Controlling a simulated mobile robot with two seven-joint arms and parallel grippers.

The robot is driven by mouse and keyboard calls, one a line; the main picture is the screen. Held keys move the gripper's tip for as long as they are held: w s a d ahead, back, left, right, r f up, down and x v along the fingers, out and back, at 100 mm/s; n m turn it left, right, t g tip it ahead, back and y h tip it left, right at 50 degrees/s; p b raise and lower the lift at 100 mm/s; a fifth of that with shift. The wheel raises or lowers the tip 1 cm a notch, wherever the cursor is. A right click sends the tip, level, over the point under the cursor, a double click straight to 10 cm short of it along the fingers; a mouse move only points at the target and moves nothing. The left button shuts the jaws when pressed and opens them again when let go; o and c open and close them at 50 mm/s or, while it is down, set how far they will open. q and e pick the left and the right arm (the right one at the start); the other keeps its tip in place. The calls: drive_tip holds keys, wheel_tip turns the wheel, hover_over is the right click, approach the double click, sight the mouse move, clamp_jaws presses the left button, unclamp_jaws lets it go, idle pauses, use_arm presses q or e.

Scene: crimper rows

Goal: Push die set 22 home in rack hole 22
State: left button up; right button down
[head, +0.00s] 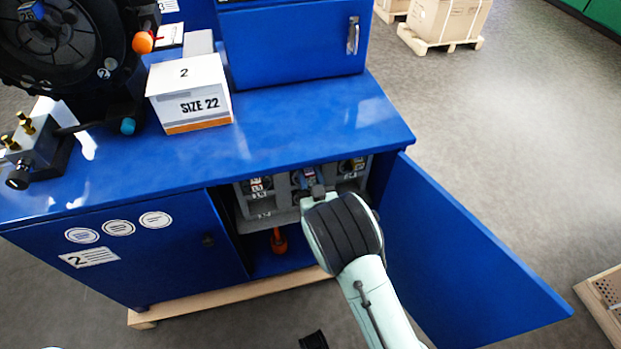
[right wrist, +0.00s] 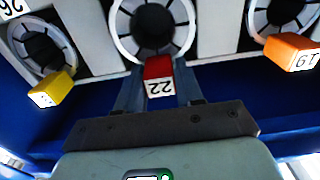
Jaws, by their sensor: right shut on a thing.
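Die set 22 (right wrist: 152,30) shows in the right wrist view as a ring of pale segments around a dark centre, at the rack face. Its red tab (right wrist: 158,70) carries an upside-down 22. My right gripper (right wrist: 158,92) is shut on this tab, one finger on each side. In the head view my right gripper (head: 310,186) reaches into the open cabinet at the grey rack (head: 283,209). Rack hole 22 is hidden behind the die set. How deep the set sits, I cannot tell. My left gripper is not in view.
Neighbouring die sets have a yellow tab (right wrist: 52,90) and an orange tab (right wrist: 291,52). The open blue door (head: 470,255) stands right of my arm. An orange-red object (head: 279,240) is below the rack. A SIZE 22 box (head: 188,90) stands on the bench top (head: 300,115).

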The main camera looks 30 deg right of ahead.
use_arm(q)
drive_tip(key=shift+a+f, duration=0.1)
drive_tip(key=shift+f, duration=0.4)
use_arm(e)
drive_tip(key=shift+w+d+r, duration=0.1)
drive_tip(key=shift+w+d, duration=0.05)
drive_tip(key=shift+w, duration=0.35)
drive_tip(key=c, duration=0.6)
unclamp_jaws()
drive_tip(key=shift+c, duration=0.2)
drive_tip(key=shift+s+f, duration=0.1)
drive_tip(key=shift+f, duration=0.3)
drive_tip(key=shift+s+a+r, duration=0.1)
drive_tip(key=shift+s+a, duration=0.1)
drive_tip(key=shift+s, duration=0.5)
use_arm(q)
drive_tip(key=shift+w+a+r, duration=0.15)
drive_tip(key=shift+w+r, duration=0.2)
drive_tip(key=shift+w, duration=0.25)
use_arm(e)
drive_tip(key=v, duration=1.1)
drive_tip(key=shift+s+r, duration=0.2)
drive_tip(key=shift+s, duration=0.2)
